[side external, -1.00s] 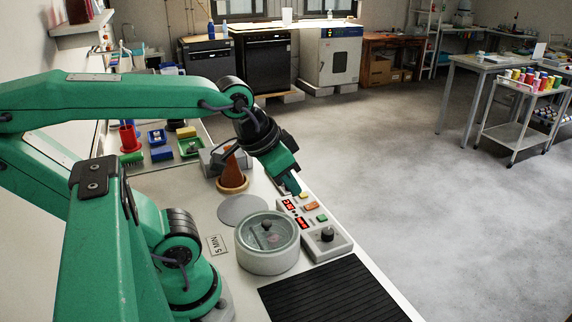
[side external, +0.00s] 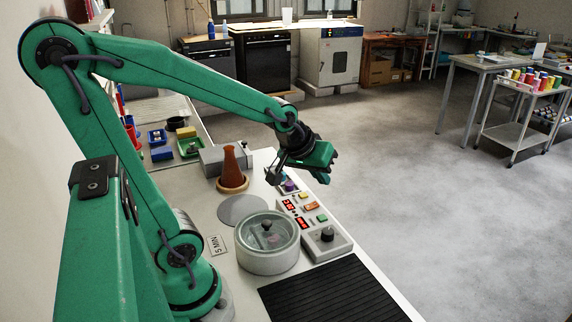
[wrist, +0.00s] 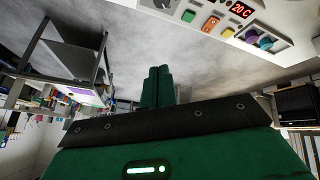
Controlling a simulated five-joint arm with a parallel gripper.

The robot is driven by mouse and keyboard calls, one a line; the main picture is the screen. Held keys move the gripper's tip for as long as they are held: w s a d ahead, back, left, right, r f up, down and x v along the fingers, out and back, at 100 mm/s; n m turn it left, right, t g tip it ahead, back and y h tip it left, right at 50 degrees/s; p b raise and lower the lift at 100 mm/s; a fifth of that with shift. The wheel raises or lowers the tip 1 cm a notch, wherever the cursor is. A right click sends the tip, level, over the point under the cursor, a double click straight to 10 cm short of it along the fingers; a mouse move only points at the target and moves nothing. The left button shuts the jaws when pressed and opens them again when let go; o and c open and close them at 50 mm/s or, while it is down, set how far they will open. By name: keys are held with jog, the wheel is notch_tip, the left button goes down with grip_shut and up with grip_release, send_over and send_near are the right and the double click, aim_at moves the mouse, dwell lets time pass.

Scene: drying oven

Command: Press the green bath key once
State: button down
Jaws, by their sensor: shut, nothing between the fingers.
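My gripper (side external: 331,158) is raised above and beyond the panel's far end, tilted outward toward the floor side, and apart from the key. In the wrist view its green fingers (wrist: 157,86) are together with nothing between them, and the floor lies behind them.
A lidded round bath (side external: 267,256) stands left of the panel. A yellow key (wrist: 228,33) and red displays (side external: 289,205) share the panel. A brown cone-shaped vessel (side external: 231,165) stands farther back. A black ribbed mat (side external: 330,292) lies in front. Open floor is to the right.

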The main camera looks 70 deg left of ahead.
aim_at(321, 218)
jog(key=w+a+f+n+y, duration=0.1)
jog(key=w+a+f+n, duration=0.3)
jog(key=a+f, duration=0.2)
jog(key=shift+w+a+n+t, duration=0.25)
jog(key=shift+w+n+t, duration=0.05)
jog(key=shift+w+n, duration=0.1)
jog(key=shift+f, duration=0.15)
jog(key=shift+f, duration=4.3)
jog(key=shift+d+f, duration=0.15)
jog(key=shift+f, duration=0.7)
jog(key=shift+r, duration=0.85)
jog(key=shift+r, duration=0.1)
dwell(0.3)
